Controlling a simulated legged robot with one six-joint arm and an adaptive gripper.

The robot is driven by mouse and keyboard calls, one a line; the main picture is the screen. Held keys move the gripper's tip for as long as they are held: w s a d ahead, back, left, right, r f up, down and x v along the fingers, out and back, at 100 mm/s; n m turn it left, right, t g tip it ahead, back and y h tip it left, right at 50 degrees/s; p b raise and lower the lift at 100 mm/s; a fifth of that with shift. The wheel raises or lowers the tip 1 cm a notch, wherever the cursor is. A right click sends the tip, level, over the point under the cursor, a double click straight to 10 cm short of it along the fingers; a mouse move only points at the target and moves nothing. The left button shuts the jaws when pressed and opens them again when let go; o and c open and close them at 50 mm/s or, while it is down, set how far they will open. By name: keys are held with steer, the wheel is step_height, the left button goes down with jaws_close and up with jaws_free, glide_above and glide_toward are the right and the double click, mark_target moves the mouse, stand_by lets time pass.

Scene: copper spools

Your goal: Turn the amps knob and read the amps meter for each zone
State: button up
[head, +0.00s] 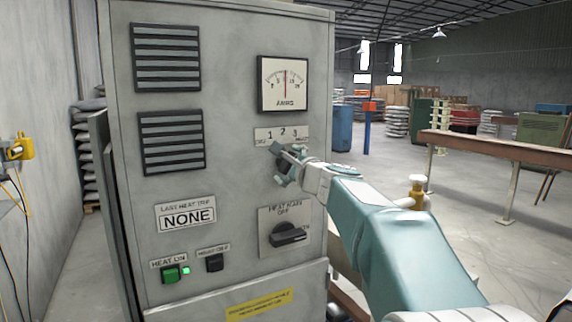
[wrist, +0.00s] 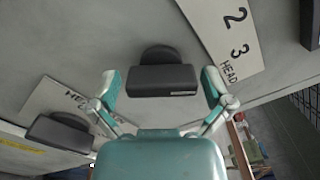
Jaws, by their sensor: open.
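The amps meter (head: 283,83) is a white dial high on the grey cabinet; its needle stands about upright near mid-scale, the figures too small to read surely. Below it is the zone plate (head: 282,134) marked 1, 2, 3, which shows partly in the wrist view (wrist: 229,38). The dark amps knob (wrist: 162,80) sits under this plate. My gripper (head: 289,165) is in front of it and hides much of it in the head view. In the wrist view my gripper (wrist: 160,88) is open, one finger on each side of the knob, with gaps showing.
A second dark knob (head: 288,236) on a heat main plate is below; it shows at lower left in the wrist view (wrist: 60,132). A lit green heat switch (head: 171,274) and a black switch (head: 214,262) are lower left. A brown rail (head: 500,146) stands right.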

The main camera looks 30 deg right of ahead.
steer(key=c, duration=1)
steer(key=shift+o, duration=0.2)
steer(key=shift+n, duration=0.3)
steer(key=n, duration=0.2)
steer(key=shift+f+n, duration=0.1)
steer(key=shift+n, duration=0.3)
steer(key=n, duration=0.3)
steer(key=shift+n, duration=0.3)
steer(key=n, duration=0.6)
steer(key=shift+f+n, duration=0.15)
steer(key=shift+n, duration=0.15)
